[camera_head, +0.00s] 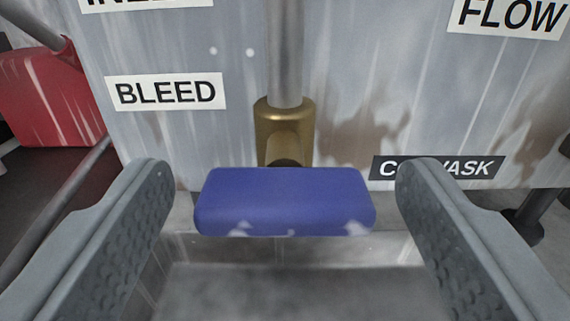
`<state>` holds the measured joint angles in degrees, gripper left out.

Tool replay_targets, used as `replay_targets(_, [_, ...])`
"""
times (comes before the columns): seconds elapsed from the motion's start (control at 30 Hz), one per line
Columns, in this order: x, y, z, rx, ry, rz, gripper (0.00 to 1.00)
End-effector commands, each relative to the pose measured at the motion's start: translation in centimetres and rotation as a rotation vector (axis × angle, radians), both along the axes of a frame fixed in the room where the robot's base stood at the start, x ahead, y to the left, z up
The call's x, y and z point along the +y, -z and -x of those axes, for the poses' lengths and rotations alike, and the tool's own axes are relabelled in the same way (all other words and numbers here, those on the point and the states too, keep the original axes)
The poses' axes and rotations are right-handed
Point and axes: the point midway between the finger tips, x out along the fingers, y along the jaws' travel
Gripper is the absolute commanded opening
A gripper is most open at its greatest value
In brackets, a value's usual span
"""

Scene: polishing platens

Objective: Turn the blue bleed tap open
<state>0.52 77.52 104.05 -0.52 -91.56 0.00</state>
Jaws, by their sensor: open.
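The blue bleed tap handle (285,202) is a wide bar lying level across the picture, in front of a brass valve body (284,130) on a vertical grey pipe. Patches of its lower edge look worn pale. The BLEED label (166,92) is on the panel up and left of it. My gripper (283,190) is open, with one textured finger on each side of the handle. The handle hides the lower part of the valve.
A stained grey panel (380,90) stands behind the tap. A partly covered dark label (436,167) is at right and a FLOW label (510,16) at top right. A red object (45,95) is at far left. A metal surface (285,290) lies below the handle.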

Motion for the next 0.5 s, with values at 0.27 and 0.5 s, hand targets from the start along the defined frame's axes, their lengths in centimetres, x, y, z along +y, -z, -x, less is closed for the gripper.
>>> replay_targets(0.27, [0.0,-0.01,0.08,0.0,0.0,0.0,0.73])
replay_targets(0.5, [0.0,-0.01,0.07,0.0,0.0,0.0,0.37])
